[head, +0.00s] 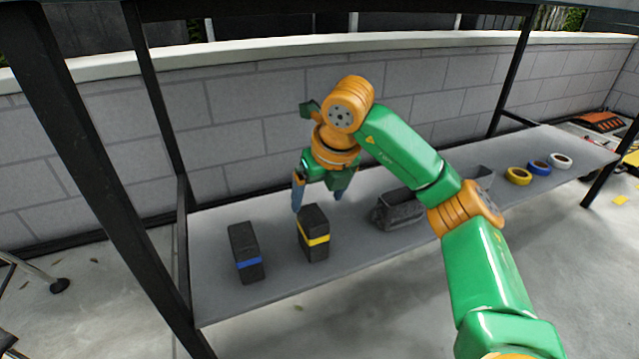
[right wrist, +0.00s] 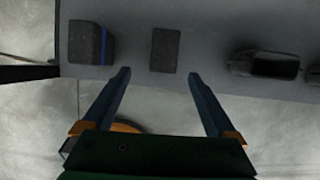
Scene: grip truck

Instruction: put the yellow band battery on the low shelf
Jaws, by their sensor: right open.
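The yellow band battery (head: 314,233) is a black block with a yellow band, standing upright on the grey low shelf (head: 285,281). In the right wrist view its dark top (right wrist: 165,50) shows just beyond and between the fingertips. My right gripper (head: 318,203) is open, with its fingers above and behind the battery in the head view. The gripper also shows in the right wrist view (right wrist: 158,74), with nothing between its fingers. My left gripper is not in view.
A blue band battery (head: 246,252) stands left of the yellow one. A dark grey open bin (head: 398,210) sits to the right, partly behind my arm. Yellow (head: 518,176), blue (head: 538,167) and white (head: 560,160) tape rolls lie farther right. Black posts (head: 95,170) frame the shelf.

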